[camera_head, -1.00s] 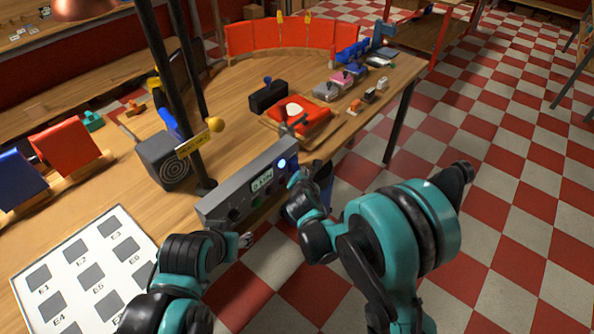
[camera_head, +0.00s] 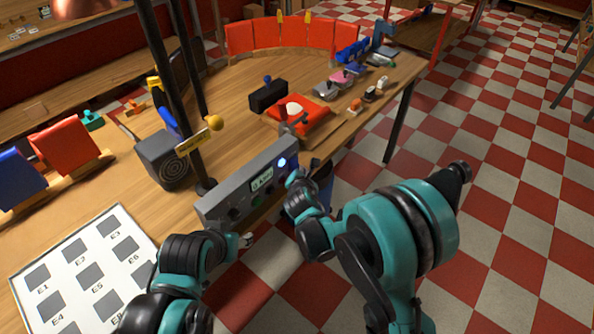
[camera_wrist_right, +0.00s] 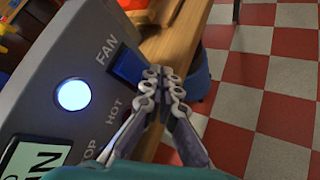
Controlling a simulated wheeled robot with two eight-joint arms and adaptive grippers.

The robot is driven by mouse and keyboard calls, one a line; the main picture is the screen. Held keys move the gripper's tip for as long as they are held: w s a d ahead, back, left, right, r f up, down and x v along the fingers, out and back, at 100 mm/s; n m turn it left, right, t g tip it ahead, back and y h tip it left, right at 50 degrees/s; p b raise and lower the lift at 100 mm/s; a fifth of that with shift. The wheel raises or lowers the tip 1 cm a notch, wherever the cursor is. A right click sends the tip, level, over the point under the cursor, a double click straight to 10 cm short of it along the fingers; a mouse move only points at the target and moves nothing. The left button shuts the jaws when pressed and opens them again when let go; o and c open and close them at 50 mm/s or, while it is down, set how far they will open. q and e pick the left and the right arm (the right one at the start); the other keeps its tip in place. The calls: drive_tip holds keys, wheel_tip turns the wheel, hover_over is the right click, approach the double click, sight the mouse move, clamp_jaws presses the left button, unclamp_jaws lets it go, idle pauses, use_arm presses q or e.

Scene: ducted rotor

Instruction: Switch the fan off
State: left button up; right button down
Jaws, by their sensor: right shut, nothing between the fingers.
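A grey control panel (camera_head: 222,207) stands at the table's front edge, with a lit round lamp (camera_head: 282,162) and a green-white display (camera_head: 262,180). In the right wrist view a blue rocker switch (camera_wrist_right: 127,66) sits beside the word FAN, near the lit lamp (camera_wrist_right: 73,94). My right gripper (camera_wrist_right: 163,84) is shut and empty, its tips close to the switch's right edge; I cannot tell if they touch. In the head view the right gripper (camera_head: 294,180) is at the panel's right end. My left gripper (camera_head: 245,240) is below the panel, its fingers mostly hidden.
A grey box with a spiral round face (camera_head: 174,168) stands behind the panel, near a dark post (camera_head: 172,90). A white board with labelled squares (camera_head: 70,250) lies at left. Checkered floor lies open at right.

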drive_tip(key=shift+w+a+f, duration=0.2)
drive_tip(key=shift+w+a, duration=0.05)
drive_tip(key=shift+a, duration=0.15)
idle(0.8)
drive_tip(key=shift+d, duration=0.1)
drive_tip(key=shift+s+d+r, duration=0.4)
drive_tip(key=shift+s+d, duration=0.05)
drive_tip(key=shift+d, duration=0.1)
idle(0.3)
drive_tip(key=shift+s+d+r+p, duration=0.15)
drive_tip(key=shift+s+d+r, duration=0.25)
drive_tip(key=shift+d, duration=0.2)
drive_tip(key=shift+s+d+r+p, duration=0.1)
drive_tip(key=shift+s+d+r, duration=0.2)
drive_tip(key=shift+s+d, duration=0.3)
drive_tip(key=shift+s+d+r+p, duration=0.15)
drive_tip(key=shift+s+d+r, duration=0.2)
drive_tip(key=shift+d, duration=0.3)
